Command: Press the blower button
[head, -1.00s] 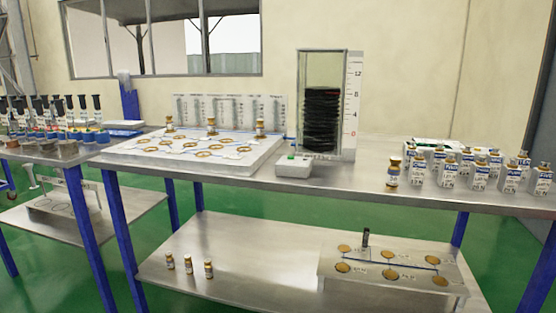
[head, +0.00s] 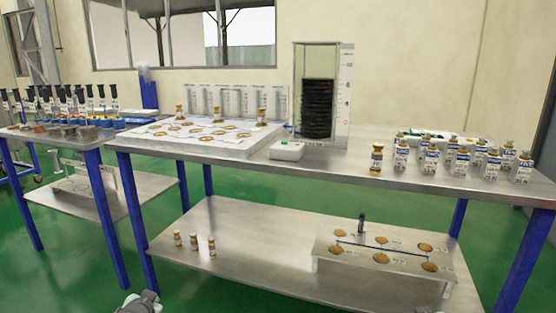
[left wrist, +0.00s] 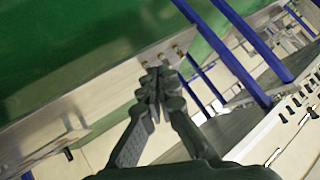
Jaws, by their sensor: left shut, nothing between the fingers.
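A small white box with a green button (head: 287,146) on top sits near the front edge of the steel table, in the head view. It stands in front of a tall clear column (head: 318,60) holding a dark stack beside a scale. My left gripper (head: 140,302) shows at the bottom edge, low and well in front of the table, far from the button. In the left wrist view its fingers (left wrist: 158,78) are shut and empty, and the button cannot be made out. A small dark tip at the bottom right of the head view seems to be my right gripper (head: 425,309), mostly cut off.
A white board (head: 190,152) with round gold spots lies left of the button box. Several labelled bottles (head: 458,163) stand to its right, with one amber vial (head: 376,158) nearer. The lower shelf (head: 240,255) holds small vials and a spotted stand. Green floor lies in front.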

